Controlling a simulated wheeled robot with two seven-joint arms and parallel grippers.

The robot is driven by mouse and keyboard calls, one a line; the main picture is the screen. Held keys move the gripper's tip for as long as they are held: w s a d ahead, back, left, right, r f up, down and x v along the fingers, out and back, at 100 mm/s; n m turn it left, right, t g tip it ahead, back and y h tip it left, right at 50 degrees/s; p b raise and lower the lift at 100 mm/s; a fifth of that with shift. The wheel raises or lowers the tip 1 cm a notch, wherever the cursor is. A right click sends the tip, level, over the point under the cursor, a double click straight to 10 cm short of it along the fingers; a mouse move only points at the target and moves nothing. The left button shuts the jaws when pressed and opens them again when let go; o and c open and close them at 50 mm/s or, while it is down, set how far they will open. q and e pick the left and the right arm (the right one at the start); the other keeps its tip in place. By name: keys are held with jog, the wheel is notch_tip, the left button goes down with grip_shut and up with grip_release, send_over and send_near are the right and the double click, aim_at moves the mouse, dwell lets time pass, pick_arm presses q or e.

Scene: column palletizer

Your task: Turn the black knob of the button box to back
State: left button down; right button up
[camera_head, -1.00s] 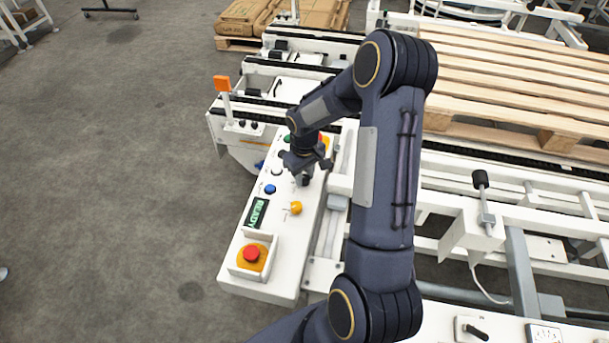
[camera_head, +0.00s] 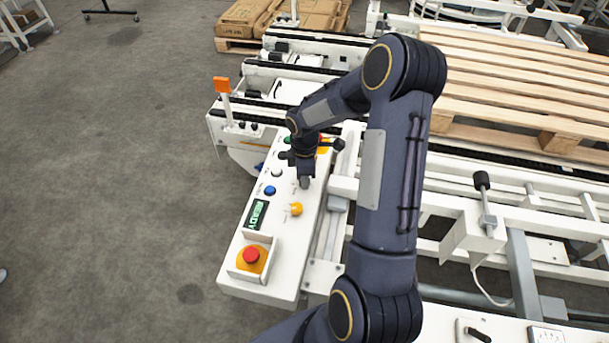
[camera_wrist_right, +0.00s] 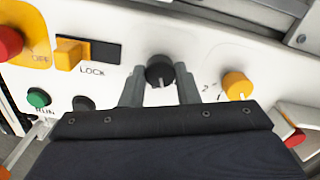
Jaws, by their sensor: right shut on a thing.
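The button box (camera_head: 236,231) is a white sloped panel at the centre of the head view. Its round black knob (camera_wrist_right: 160,69) shows in the right wrist view, with a pale mark on its near side. My right gripper (camera_head: 305,183) points down at the panel. In the right wrist view its two grey fingers (camera_wrist_right: 160,86) stand on either side of the knob, shut on it. In the head view the gripper mostly hides the knob. My left gripper is not in view.
A yellow knob (camera_wrist_right: 237,85) sits just right of the black knob in the wrist view; a yellow LOCK switch (camera_wrist_right: 70,55) and green button (camera_wrist_right: 38,97) are to its left. A red emergency stop (camera_head: 251,254) is at the box's near end. Conveyor frames lie to the right.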

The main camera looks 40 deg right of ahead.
jog(key=n, duration=0.4)
jog(key=shift+p, duration=0.3)
dwell(0.4)
jog(key=o, duration=1)
jog(key=shift+c, duration=0.2)
jog(key=shift+r, duration=0.15)
notch_tip(320, 180, up, 8)
jog(key=shift+f, duration=0.2)
